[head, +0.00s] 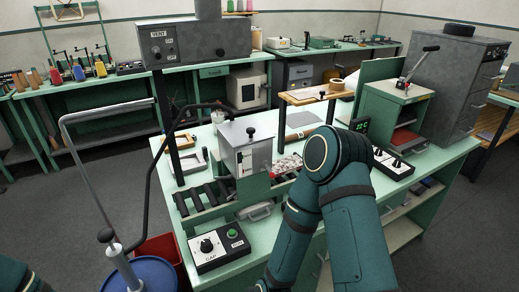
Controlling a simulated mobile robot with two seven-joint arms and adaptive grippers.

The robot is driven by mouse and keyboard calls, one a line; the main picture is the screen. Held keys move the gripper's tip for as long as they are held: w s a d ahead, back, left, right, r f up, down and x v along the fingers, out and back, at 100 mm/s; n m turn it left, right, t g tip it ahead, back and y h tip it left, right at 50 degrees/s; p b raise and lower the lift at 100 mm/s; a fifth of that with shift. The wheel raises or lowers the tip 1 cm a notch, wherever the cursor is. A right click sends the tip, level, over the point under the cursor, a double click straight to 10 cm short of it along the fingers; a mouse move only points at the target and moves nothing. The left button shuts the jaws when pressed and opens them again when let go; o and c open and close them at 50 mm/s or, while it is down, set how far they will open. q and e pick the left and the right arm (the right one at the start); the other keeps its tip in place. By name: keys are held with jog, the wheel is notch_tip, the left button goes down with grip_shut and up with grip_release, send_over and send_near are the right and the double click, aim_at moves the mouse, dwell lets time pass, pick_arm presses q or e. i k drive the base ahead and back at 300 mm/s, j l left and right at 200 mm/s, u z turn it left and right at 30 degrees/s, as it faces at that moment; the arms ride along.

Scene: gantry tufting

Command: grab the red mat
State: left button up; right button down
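A flat red piece (403,138), which looks like the red mat, lies inside the open front of a green press-like cabinet (398,104) on the right of the bench. Its edges are partly hidden by the cabinet walls. My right arm rises from the bottom, bends at the middle of the view and goes back down out of the picture. Its gripper is not in view. Only a bit of my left arm shows at the bottom left corner, and its gripper is not in view.
The green bench (345,205) also holds a grey box machine (248,146), a roller track (207,199), a control box with a green button (219,246) and a box with knobs (393,163). A blue drum (150,275) and a red bin (163,250) stand at lower left.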

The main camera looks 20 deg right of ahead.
aim_at(287, 165)
jog(key=k+l+z, duration=0.1)
jog(key=l+z, duration=0.15)
jog(key=l, duration=0.6)
jog(key=l+z, duration=0.3)
jog(key=l, duration=0.5)
